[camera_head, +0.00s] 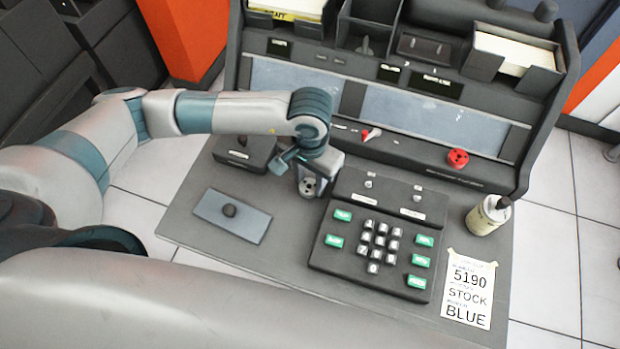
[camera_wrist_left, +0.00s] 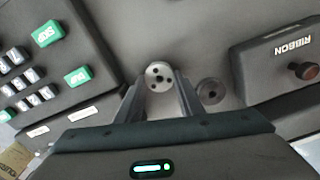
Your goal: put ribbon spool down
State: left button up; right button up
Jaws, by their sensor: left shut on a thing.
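The ribbon spool (camera_wrist_left: 158,76) is a small light grey disc with dark holes. It sits between the two fingertips of my left gripper (camera_wrist_left: 158,88), which is shut on it. In the head view the spool (camera_head: 308,187) shows at the fingers of my left gripper (camera_head: 309,180), low over the desk between the ribbon box and the keypad. I cannot tell whether the spool touches the desk. A second, darker round disc (camera_wrist_left: 211,91) lies just right of the right finger in the wrist view. My right gripper is not in view.
The dark box marked RIBBON (camera_wrist_left: 278,58) with a knob stands nearby; it is also in the head view (camera_head: 245,152). A keypad (camera_head: 378,245), a blue-grey plate with a knob (camera_head: 232,215), a bottle (camera_head: 487,215) and a paper card (camera_head: 468,290) are on the desk.

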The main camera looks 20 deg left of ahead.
aim_at(310, 185)
pick_arm(q)
jog(key=shift+f, duration=0.1)
jog(key=o, duration=1)
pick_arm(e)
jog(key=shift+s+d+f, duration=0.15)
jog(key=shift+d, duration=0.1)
pick_arm(q)
jog(key=shift+r+p, duration=0.3)
jog(key=shift+r+b, duration=1.1)
jog(key=shift+r, duration=4.8)
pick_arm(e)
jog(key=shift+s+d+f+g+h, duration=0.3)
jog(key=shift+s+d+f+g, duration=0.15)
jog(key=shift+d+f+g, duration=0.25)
